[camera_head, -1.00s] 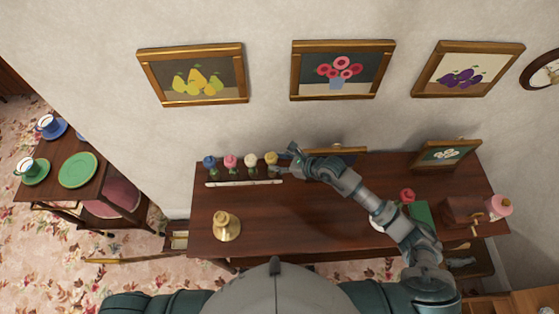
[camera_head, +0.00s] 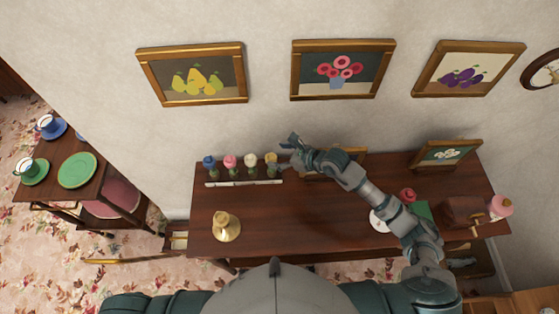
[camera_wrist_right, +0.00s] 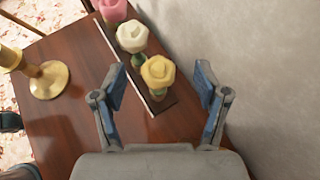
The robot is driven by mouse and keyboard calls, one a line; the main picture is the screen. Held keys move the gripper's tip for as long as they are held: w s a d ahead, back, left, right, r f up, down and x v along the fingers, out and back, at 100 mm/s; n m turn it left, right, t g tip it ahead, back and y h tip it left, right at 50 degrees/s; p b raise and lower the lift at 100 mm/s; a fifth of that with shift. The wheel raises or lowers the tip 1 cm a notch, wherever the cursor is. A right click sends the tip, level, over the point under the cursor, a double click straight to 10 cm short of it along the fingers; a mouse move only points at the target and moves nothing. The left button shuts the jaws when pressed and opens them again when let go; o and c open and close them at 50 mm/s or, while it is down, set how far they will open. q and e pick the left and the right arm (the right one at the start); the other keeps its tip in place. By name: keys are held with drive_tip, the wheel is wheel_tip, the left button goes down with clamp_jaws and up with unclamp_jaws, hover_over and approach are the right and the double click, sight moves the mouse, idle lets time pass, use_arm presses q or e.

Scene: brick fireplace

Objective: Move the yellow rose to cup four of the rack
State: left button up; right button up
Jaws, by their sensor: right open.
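The yellow rose (camera_head: 271,159) is at the right end of a row of flowers on the rack (camera_head: 232,183) at the back left of the table. In the right wrist view the yellow rose (camera_wrist_right: 158,72) shows between the open fingers of my right gripper (camera_wrist_right: 160,88), apart from both. In the head view my right gripper (camera_head: 290,150) is just right of the yellow rose. To its left stand a white rose (camera_head: 250,160), a pink rose (camera_head: 230,162) and a blue rose (camera_head: 209,163). The cups are too small to make out clearly. My left gripper is out of view.
A brass candlestick-like object (camera_head: 226,227) stands at the table's front left. A framed picture (camera_head: 350,155) stands behind my right arm. A red flower (camera_head: 407,195), a white plate (camera_head: 380,220) and a wooden box (camera_head: 463,212) are at the right. The table's middle is clear.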

wheel_tip(320, 180, up, 5)
drive_tip(key=shift+f, duration=0.1)
idle(0.7)
